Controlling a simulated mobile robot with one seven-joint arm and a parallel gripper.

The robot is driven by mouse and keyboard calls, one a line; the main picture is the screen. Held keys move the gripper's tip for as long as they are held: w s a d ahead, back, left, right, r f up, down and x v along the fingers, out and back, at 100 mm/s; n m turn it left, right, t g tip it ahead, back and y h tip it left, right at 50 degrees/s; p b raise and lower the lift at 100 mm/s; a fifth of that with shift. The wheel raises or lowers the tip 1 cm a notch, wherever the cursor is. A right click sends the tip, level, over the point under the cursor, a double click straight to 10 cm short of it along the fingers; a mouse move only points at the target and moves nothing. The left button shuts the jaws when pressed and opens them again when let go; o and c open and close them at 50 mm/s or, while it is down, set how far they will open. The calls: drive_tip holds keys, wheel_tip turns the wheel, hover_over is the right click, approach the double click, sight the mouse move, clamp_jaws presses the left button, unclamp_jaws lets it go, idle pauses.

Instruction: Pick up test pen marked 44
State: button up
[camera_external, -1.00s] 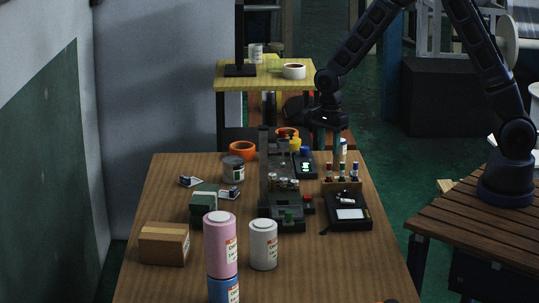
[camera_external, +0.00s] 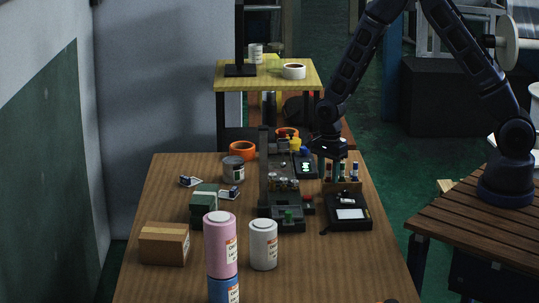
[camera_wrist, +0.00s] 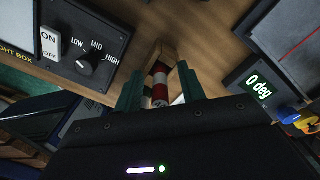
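Test pens with coloured caps stand upright in a small wooden rack (camera_external: 343,186) on the table; a pen with a blue cap (camera_external: 355,170) shows at the rack's right. My gripper (camera_external: 335,158) is low over the rack, covering part of the pens. In the wrist view, my gripper (camera_wrist: 160,92) has its two dark green fingers spread, one on each side of a pen with red and white bands (camera_wrist: 160,90). I see a gap beside the pen, so it seems not gripped. The marking on its end is too small to read surely. The rack (camera_wrist: 163,58) shows behind it.
A black control box (camera_external: 350,212) with a light panel stands just in front of the rack; its knob (camera_wrist: 86,66) shows in the wrist view. Cans and boxes stand at the front left.

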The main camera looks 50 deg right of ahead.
clamp_jaws()
